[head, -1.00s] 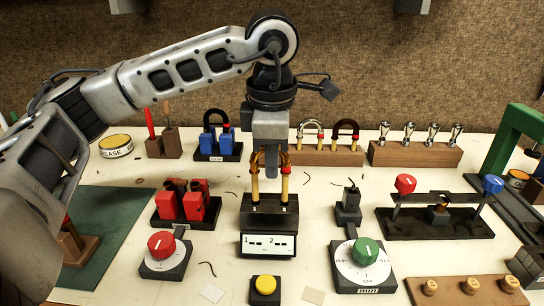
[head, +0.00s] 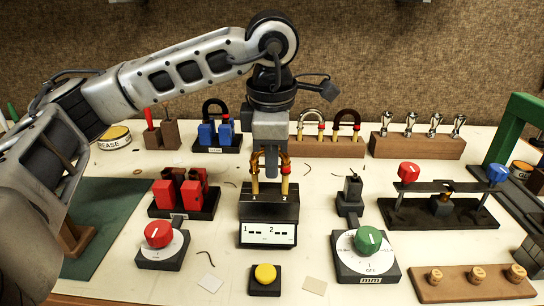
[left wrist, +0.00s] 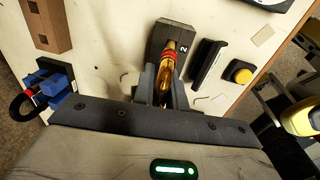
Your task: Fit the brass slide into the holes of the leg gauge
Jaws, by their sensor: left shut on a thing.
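The brass slide (head: 256,181), a U with two gold legs and a red band on one leg, stands upright with its legs pointing down. My left gripper (head: 270,160) is shut on its upper bend. The leg gauge (head: 270,205), a black block with a white display marked 1 and 2, is directly below. The leg ends meet the block's top; I cannot tell how deep they sit in the holes. In the left wrist view the slide (left wrist: 177,65) lies between my fingers over the gauge (left wrist: 168,34). My right gripper is not in view.
A red dial (head: 158,235) and red blocks (head: 180,194) stand left of the gauge. A green dial (head: 368,240) and a small black stand (head: 351,190) are to the right. A yellow button (head: 265,274) is in front. Horseshoe-shaped slides in racks (head: 326,148) are behind.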

